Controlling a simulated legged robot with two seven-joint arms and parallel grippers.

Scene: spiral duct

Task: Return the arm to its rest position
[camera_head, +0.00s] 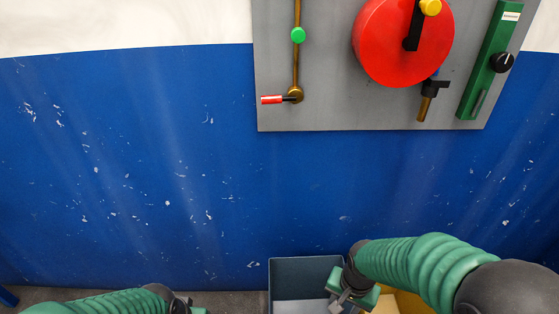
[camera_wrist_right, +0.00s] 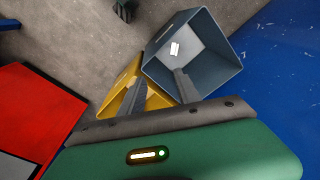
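My right arm (camera_head: 425,262) comes in from the lower right of the head view. Its green gripper (camera_head: 345,300) hangs above the bins, clear of the wall panel. In the right wrist view its two grey fingers (camera_wrist_right: 160,90) are apart, with nothing between them. My left arm (camera_head: 95,303) lies low along the bottom edge of the head view. Only the top of my left gripper (camera_head: 190,309) shows there; its fingers are cut off by the frame.
A grey-blue bin (camera_head: 290,268) and a yellow bin (camera_head: 408,302) stand below the blue wall (camera_head: 150,170). A small white item (camera_wrist_right: 174,48) shows inside the grey-blue bin. A grey panel (camera_head: 330,110) carries a red disc (camera_head: 385,50), valves and a green switch box (camera_head: 485,75). A red surface (camera_wrist_right: 35,115) is nearby.

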